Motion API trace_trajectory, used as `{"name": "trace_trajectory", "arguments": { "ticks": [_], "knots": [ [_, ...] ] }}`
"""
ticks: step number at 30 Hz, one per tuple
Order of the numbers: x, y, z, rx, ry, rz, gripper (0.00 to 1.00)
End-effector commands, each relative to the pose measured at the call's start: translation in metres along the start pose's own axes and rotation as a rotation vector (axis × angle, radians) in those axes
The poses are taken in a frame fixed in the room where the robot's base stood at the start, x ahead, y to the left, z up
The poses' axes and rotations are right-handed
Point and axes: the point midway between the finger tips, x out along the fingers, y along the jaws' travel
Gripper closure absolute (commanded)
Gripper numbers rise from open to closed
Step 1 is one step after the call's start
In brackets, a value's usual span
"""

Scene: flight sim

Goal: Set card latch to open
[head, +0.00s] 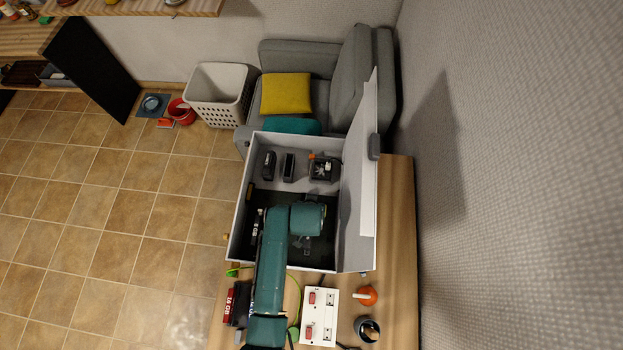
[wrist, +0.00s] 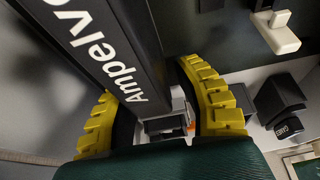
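My gripper (head: 307,243) is inside the white open-topped box (head: 238,222), over its dark inner panel. Its two yellow ridged fingers show in the wrist view (wrist: 158,95). They stand apart, with box contents seen between them.
Black blocks (head: 268,165) and a dark device with an orange part (head: 323,170) are at the box's far end. The raised lid (head: 362,170) stands on the right. A white switch panel (head: 319,316), an orange object (head: 367,296) and a dark cup (head: 367,329) are on the table.

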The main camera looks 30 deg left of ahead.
Motion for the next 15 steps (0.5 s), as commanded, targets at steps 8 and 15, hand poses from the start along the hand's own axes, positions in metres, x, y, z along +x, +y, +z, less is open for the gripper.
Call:
{"name": "trace_trajectory", "arguments": {
  "ticks": [8,15],
  "knots": [
    [-0.0002,-0.0001,0.0001,0.000,0.000,0.000,1.00],
    [0.0000,-0.0001,-0.0006,0.000,-0.007,0.000,1.00]
  ]
}}
